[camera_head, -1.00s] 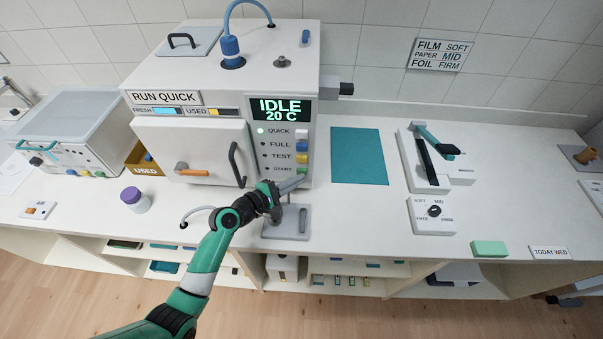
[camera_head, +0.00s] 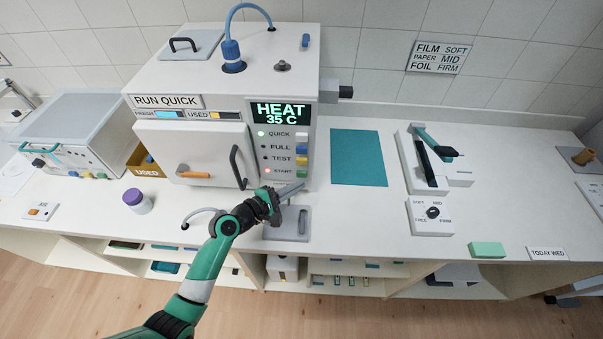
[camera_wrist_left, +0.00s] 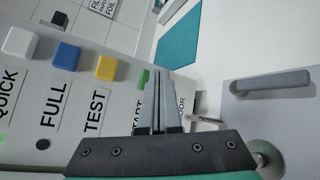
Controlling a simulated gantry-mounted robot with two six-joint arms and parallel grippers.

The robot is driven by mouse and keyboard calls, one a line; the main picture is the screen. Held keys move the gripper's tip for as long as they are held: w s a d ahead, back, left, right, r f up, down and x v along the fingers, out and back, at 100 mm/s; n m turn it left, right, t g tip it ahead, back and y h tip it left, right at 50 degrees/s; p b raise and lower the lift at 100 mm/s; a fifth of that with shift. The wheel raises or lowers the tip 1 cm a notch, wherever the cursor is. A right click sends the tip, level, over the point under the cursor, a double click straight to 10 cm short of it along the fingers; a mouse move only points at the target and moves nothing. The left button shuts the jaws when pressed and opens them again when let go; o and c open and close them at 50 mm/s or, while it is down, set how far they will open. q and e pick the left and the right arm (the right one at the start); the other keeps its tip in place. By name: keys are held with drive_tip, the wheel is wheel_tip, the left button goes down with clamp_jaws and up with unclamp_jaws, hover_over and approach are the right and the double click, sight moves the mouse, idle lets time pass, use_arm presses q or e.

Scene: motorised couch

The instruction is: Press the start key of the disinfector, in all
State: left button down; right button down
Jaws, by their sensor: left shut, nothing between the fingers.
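The disinfector (camera_head: 222,88) is a white box on the counter. Its dark display (camera_head: 280,112) reads HEAT 35 C. The sign on it reads RUN QUICK, and the lamp beside QUICK is lit green. The lamp beside START (camera_head: 268,171) shows reddish. The green start key (camera_head: 301,172) is the lowest in the key column; in the left wrist view (camera_wrist_left: 143,78) it is partly hidden behind my fingers. My left gripper (camera_head: 302,185) is shut and empty, its tips just below and in front of that key. Contact cannot be told. My right gripper is not in view.
White, blue and yellow keys stand above the start key. A grey plate with an upright handle (camera_head: 303,222) lies below my left gripper. The disinfector door (camera_head: 205,152) is at the left.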

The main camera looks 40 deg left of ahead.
use_arm(q)
drive_tip(key=shift+s+d, duration=0.1)
drive_tip(key=s+d+p, duration=0.2)
drive_tip(key=s+d, duration=0.1)
drive_tip(key=shift+s+d+p, duration=0.1)
drive_tip(key=shift+s+p, duration=0.2)
idle(0.3)
idle(0.8)
